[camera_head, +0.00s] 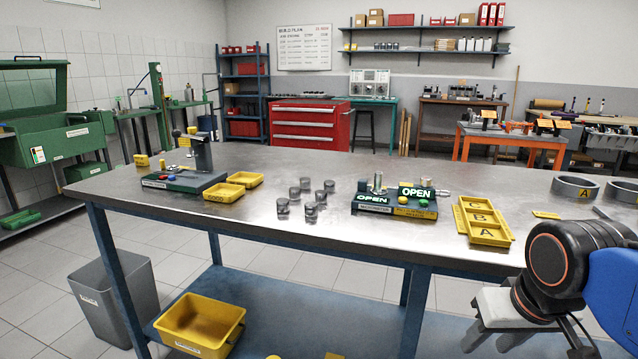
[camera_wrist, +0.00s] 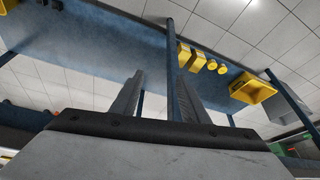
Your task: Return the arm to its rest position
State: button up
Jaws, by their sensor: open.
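My arm shows at the lower right in the head view, with a black joint and a blue link in front of the table's right front edge. My gripper (camera_wrist: 160,95) is in the wrist view, its two grey fingers apart with nothing held between them. Beyond the fingers are a blue table leg and the blue lower shelf (camera_wrist: 110,45). In the head view the fingertips cannot be made out.
The steel table (camera_head: 330,215) holds several dark cylinders (camera_head: 310,209), a green fixture marked OPEN (camera_head: 416,192), a lettered yellow tray (camera_head: 487,238) and grey rings (camera_head: 575,187). A yellow bin (camera_head: 200,325) stands on the lower shelf. A grey waste bin (camera_head: 112,305) stands at left.

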jog(key=shift+n, duration=0.3)
jog(key=f, duration=0.1)
jog(key=s+f, duration=0.1)
jog(key=f, duration=0.1)
jog(key=s+f, duration=0.1)
jog(key=shift+s+f, duration=0.1)
jog(key=shift+f, duration=0.25)
